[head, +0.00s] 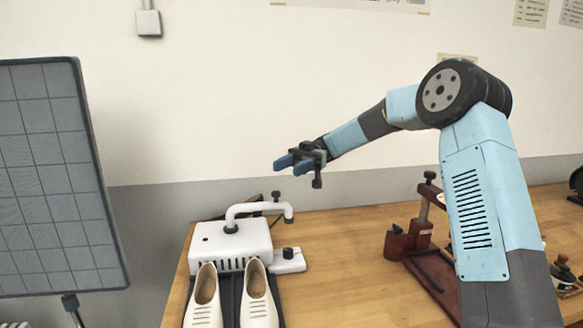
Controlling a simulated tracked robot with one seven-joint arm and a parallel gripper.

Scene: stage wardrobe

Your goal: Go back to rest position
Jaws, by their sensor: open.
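My gripper (287,163) is in the head view, left of the picture's middle. It has blue fingertips pointing left. It is open, with nothing seen between the fingers, and is held in the air above the back part of the wooden table (330,255). My light blue arm reaches in from the right, bends at a dark joint and slopes down to the gripper. No other object is named by the task.
Below the gripper stands a white device (232,240) with a curved pipe. In front of it, two cream shoes (259,300) stand on a dark mat. A dark red clamp stand (408,240) is near my arm. A gridded panel (55,180) is at left. The table's middle is clear.

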